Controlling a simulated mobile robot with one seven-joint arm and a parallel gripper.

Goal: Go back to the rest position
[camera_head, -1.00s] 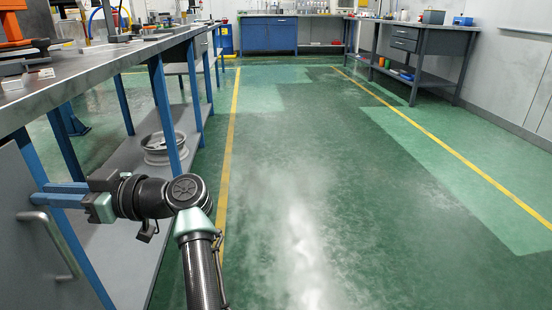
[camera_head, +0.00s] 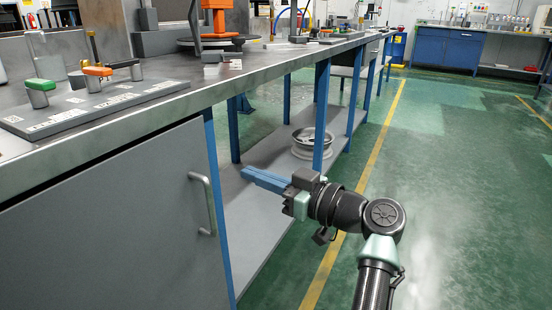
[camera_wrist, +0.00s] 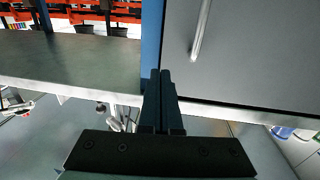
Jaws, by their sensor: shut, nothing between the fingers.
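My gripper (camera_head: 262,181) is in the head view, held out to the left on my bent arm, in front of the workbench's lower shelf. Its blue fingers are together, with nothing between them. In the wrist view the closed fingers (camera_wrist: 160,92) point at the workbench's blue leg, beside the grey cabinet door (camera_wrist: 240,55). The cabinet door (camera_head: 110,225) is shut in the head view, and its handle (camera_head: 203,204) is left of the fingertips. I cannot tell the exact gap between fingers and bench.
The workbench top (camera_head: 165,98) runs along the left, carrying a board (camera_head: 85,105) with coloured-topped pieces. A wheel rim (camera_head: 311,143) lies on the lower shelf (camera_head: 265,215). Green floor (camera_head: 450,200) to the right is open. A blue cabinet (camera_head: 447,50) stands at the back.

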